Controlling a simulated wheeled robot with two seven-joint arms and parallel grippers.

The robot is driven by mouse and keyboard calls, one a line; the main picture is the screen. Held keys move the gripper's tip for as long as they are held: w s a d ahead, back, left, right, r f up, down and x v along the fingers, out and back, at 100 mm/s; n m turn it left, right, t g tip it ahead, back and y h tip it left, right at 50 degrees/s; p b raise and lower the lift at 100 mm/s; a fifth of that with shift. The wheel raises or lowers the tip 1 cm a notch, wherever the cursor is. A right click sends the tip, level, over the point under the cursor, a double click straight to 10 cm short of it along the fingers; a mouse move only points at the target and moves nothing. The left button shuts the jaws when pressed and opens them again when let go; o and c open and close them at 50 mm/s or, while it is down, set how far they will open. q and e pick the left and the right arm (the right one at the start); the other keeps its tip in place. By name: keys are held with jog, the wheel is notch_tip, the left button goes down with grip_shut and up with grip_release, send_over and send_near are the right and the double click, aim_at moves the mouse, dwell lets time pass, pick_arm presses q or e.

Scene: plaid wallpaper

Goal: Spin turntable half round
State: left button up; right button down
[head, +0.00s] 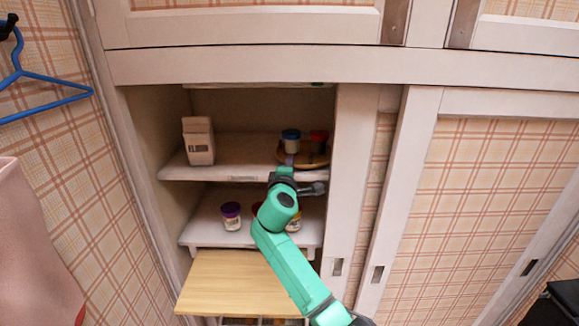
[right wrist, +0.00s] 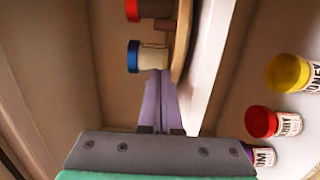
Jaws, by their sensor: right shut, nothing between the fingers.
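The turntable (head: 322,163) is a round wooden disc on the upper cupboard shelf, at its right end. Its edge also shows in the right wrist view (right wrist: 182,47). A blue-lidded jar (head: 291,139) and a red-lidded jar (head: 318,138) stand on it. In the right wrist view the blue-lidded jar (right wrist: 149,57) is just beyond my fingertips. My right gripper (head: 289,160) is shut and empty at the turntable's front left edge. Its purple fingers (right wrist: 160,75) lie together in the wrist view. I cannot tell whether they touch the jar or disc. My left gripper is out of view.
A white carton (head: 198,141) stands left on the upper shelf (head: 230,172). A purple-lidded jar (head: 231,215) and others, including a yellow-lidded jar (right wrist: 288,73), stand on the lower shelf, partly behind my arm. The cupboard's upright (head: 348,190) stands close at the right.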

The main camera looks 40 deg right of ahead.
aim_at(303, 173)
jog(key=shift+w+d+r, duration=0.3)
jog(key=shift+w+d, duration=0.35)
jog(key=shift+d, duration=0.05)
jog(key=s+p, duration=0.1)
jog(key=s+d, duration=0.1)
jog(key=s+p, duration=0.1)
jog(key=shift+d+f+p, duration=0.2)
jog(key=shift+d+p, duration=0.1)
jog(key=shift+d, duration=0.05)
jog(key=shift+s+d, duration=0.1)
jog(key=shift+s, duration=0.2)
jog(key=shift+w+f, duration=0.1)
jog(key=shift+w, duration=0.05)
